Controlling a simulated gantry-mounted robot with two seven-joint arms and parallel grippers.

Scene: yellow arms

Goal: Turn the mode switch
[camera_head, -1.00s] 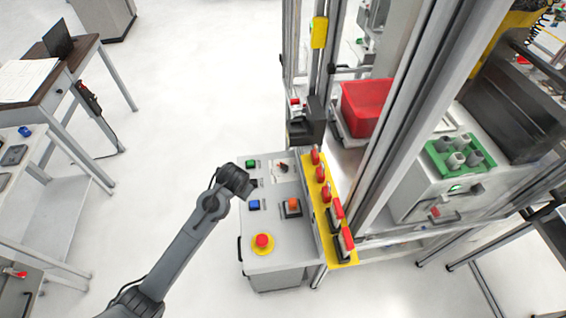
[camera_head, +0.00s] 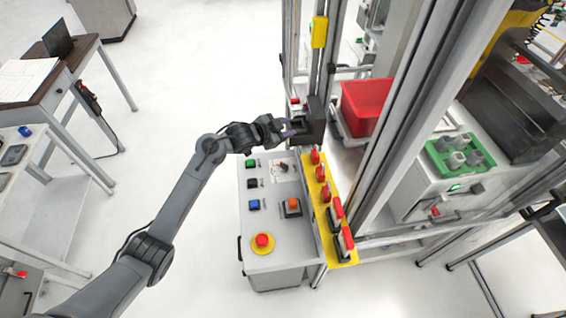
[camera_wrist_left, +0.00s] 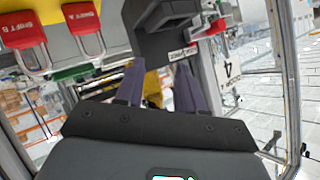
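A small switch on a pale plate (camera_head: 283,168) sits at the top of the grey control panel (camera_head: 268,228) in the head view; I cannot read its label or its setting. My left gripper (camera_head: 292,129) is beyond the panel's far edge, beside a black box (camera_head: 315,122) on the frame. In the left wrist view my gripper (camera_wrist_left: 158,84) shows two purple fingers standing apart with nothing between them. The black box (camera_wrist_left: 172,32) is ahead of and above the fingertips there. I cannot tell if they touch it. My right gripper is out of view.
The panel also has green, black and blue buttons, an orange-lit switch (camera_head: 292,206) and a red mushroom button (camera_head: 263,241). A yellow strip (camera_head: 343,253) with red padlocks runs along its right side. Metal posts and a red bin (camera_head: 366,105) stand behind.

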